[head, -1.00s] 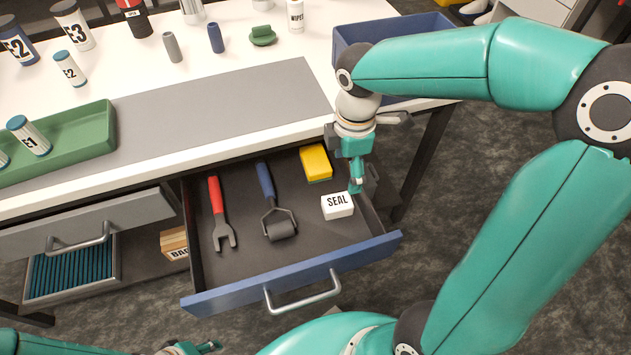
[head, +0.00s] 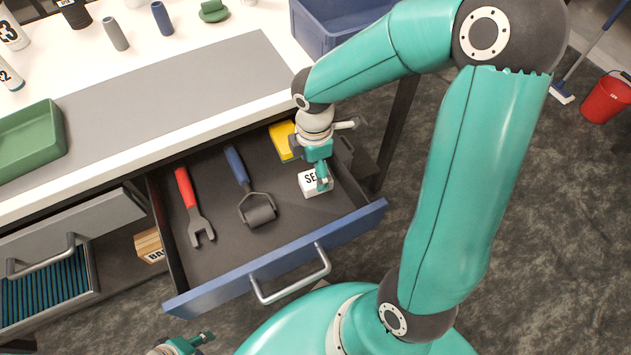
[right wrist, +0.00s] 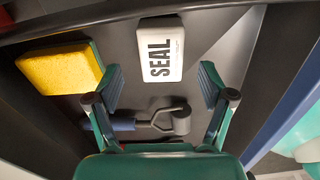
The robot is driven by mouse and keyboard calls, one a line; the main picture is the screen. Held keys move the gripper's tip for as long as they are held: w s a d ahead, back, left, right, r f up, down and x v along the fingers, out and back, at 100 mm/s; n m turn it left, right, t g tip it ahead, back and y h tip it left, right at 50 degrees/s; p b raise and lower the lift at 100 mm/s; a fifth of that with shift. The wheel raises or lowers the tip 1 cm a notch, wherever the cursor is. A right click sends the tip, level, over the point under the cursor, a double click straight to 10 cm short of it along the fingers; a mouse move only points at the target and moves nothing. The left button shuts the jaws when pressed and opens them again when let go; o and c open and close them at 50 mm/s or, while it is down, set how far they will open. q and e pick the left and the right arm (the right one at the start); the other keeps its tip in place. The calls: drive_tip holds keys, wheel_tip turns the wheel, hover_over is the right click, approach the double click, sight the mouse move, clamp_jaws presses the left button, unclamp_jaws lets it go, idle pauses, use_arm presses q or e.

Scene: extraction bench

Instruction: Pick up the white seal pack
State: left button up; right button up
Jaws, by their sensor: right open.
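The white seal pack (head: 311,187) lies in the open drawer, near its right side. Its SEAL label is partly covered by my right gripper (head: 323,183) in the head view. In the right wrist view the white seal pack (right wrist: 160,50) lies beyond and between the fingertips of my open right gripper (right wrist: 157,85). I see no finger closed on it. My left gripper (head: 200,340) is at the bottom edge of the head view, away from the drawer; its jaws are too small to judge.
The drawer (head: 215,298) also holds a yellow sponge (head: 282,142), a roller with a blue handle (head: 258,210) and a red-handled fork-ended tool (head: 193,205).

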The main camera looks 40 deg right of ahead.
sight(315, 177)
wheel_tip(315, 177, down, 5)
drive_tip(key=shift+s+d+b, duration=0.1)
drive_tip(key=shift+s+b, duration=0.05)
drive_tip(key=shift+b, duration=0.75)
drive_tip(key=shift+c, duration=0.3)
drive_tip(key=c, duration=1.2)
drive_tip(key=shift+r, duration=0.15)
drive_tip(key=shift+c, duration=0.2)
